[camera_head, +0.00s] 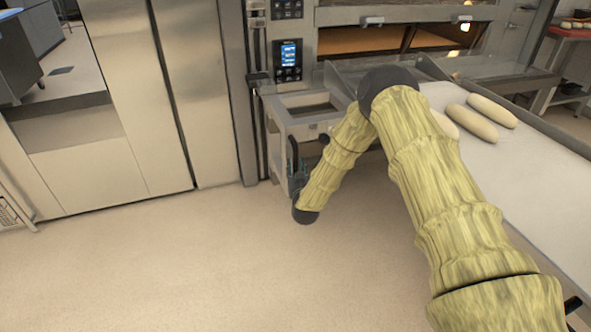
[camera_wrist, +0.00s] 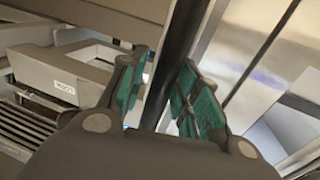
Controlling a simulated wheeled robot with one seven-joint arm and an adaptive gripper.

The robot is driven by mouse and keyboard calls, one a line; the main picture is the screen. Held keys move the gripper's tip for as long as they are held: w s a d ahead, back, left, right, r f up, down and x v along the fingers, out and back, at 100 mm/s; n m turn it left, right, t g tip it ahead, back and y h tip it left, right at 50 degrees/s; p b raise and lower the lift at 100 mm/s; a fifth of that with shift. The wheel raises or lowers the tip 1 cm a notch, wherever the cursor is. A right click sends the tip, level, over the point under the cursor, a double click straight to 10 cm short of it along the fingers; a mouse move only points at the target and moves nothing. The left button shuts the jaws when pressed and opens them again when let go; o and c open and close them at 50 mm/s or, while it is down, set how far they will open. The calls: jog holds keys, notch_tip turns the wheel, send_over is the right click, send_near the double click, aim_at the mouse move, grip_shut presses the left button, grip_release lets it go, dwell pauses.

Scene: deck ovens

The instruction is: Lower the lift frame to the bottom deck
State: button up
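The lift frame (camera_head: 303,128) is the light grey frame at the oven front, left of the loader's belt. It stands well above the floor. A dark upright bar (camera_wrist: 180,45) runs between the fingers of my gripper (camera_wrist: 165,80) in the wrist view. The teal finger pads are drawn in close on both sides of it, and the fingers look shut on it. In the head view my gripper (camera_head: 295,178) is low at the left front of the frame, partly hidden by my wrist.
The white loader belt (camera_head: 540,190) carries pale dough loaves (camera_head: 490,109) on the right. A deck oven (camera_head: 375,40) with a lit chamber is behind, with a blue control screen (camera_head: 289,53). Steel cabinet doors (camera_head: 195,80) stand at left. The floor (camera_head: 180,265) in front is clear.

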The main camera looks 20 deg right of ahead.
jog(key=shift+s+a+f, duration=0.1)
jog(key=shift+s, duration=0.2)
jog(key=s+a, duration=0.2)
jog(key=s, duration=0.9)
jog(key=shift+s, duration=0.2)
jog(key=s+a+f+n+g+y, duration=0.1)
jog(key=s+a+f+g+y, duration=0.25)
jog(key=s+f+g, duration=0.95)
jog(key=s+d+f+g, duration=0.1)
jog(key=s+f+g, duration=0.2)
jog(key=s, duration=1.7)
jog(key=s+f+g, duration=0.2)
jog(key=s+f, duration=0.1)
jog(key=s, duration=1.6)
notch_tip(320, 180, up, 22)
jog(key=p, duration=2.3)
jog(key=shift+w+r+h, duration=0.2)
jog(key=shift+h, duration=0.15)
